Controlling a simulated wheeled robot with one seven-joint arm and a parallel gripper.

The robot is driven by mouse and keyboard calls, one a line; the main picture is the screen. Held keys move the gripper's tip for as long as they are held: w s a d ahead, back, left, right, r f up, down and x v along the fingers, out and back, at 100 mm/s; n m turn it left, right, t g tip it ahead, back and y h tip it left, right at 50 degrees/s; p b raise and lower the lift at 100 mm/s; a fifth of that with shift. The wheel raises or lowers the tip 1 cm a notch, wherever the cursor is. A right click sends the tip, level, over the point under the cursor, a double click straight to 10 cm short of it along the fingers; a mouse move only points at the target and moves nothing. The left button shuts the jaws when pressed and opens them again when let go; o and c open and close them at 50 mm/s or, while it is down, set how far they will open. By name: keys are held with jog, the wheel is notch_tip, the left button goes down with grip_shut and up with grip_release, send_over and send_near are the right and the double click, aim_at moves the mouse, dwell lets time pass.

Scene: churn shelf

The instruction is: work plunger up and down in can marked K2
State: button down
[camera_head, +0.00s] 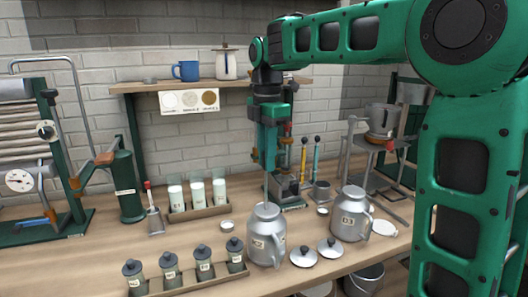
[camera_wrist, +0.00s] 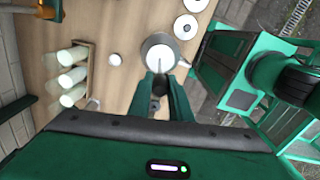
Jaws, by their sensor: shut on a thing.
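A grey metal can (camera_head: 265,238) stands on the bench below my gripper. Its front label is small and seems to read K2. A thin plunger rod (camera_head: 266,188) runs upright from the can's mouth to my gripper (camera_head: 267,166). My gripper is shut on the plunger's upper end, which the fingers mostly hide. In the wrist view the fingers (camera_wrist: 162,88) point at the open can (camera_wrist: 149,43), with pale contents in its mouth. The plunger's lower end is hidden inside the can. A second can (camera_head: 350,216), marked D3, stands to the right.
Two round lids (camera_head: 303,256) lie in front of the cans. A tray with several lidded jars (camera_head: 203,262) is at front left. A rack of white-filled glasses (camera_head: 197,192) stands behind. A shelf (camera_head: 142,86) spans the back wall, and a tool holder (camera_head: 320,191) stands behind the cans.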

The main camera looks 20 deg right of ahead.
aim_at(266, 179)
jog(key=shift+f, duration=3.25)
jog(key=shift+r, duration=3.55)
jog(key=shift+f, duration=0.15)
jog(key=shift+f, duration=3.4)
